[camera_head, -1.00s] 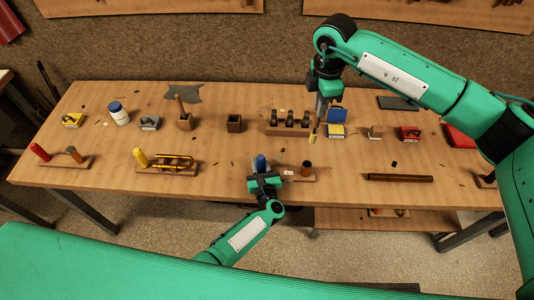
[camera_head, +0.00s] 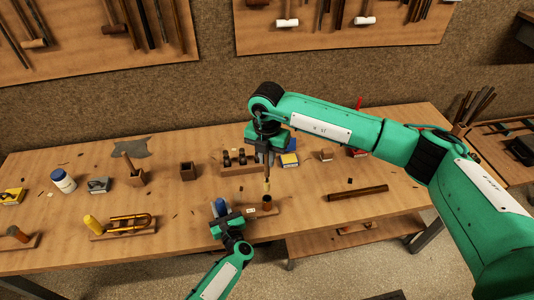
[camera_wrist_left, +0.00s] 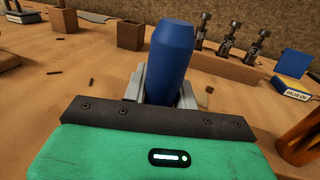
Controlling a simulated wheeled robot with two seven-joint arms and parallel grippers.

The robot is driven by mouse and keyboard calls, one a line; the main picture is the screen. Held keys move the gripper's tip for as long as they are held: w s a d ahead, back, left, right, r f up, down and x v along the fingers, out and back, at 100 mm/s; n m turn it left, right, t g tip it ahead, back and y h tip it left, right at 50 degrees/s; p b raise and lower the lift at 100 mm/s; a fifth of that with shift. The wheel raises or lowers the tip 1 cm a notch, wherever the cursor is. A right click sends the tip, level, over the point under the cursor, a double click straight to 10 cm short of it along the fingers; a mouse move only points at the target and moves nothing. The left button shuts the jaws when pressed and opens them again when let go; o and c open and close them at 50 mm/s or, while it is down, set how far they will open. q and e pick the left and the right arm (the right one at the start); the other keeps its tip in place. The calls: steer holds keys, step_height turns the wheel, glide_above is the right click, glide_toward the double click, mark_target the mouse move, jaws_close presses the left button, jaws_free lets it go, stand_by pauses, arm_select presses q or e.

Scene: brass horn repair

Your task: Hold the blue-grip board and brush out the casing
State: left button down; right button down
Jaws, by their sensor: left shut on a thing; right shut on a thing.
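The blue grip (camera_head: 219,207) stands at the left end of a small wooden board (camera_head: 276,210) near the table's front edge. My left gripper (camera_head: 228,221) is shut on the grip; the left wrist view shows the blue grip (camera_wrist_left: 171,55) upright between the jaws. The copper-brown casing (camera_head: 267,205) stands upright on the board's right part and also shows in the left wrist view (camera_wrist_left: 302,138). My right gripper (camera_head: 265,147) is shut on a brush (camera_head: 267,186) that points down with a yellowish tip. The tip is just above the casing's mouth, or at it; I cannot tell which.
Behind the board are a rack of several dark valves (camera_head: 240,166) and a yellow-and-blue box (camera_head: 289,160). A dark brown bar (camera_head: 357,193) lies to the right. A yellow-grip board with a brass tube (camera_head: 130,224) stands to the left, with free tabletop between.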

mark_target(267, 176)
steer(key=shift+f, duration=4.9)
steer(key=shift+r, duration=0.15)
steer(key=shift+r, duration=2.35)
steer(key=shift+f, duration=2.55)
steer(key=shift+r, duration=0.2)
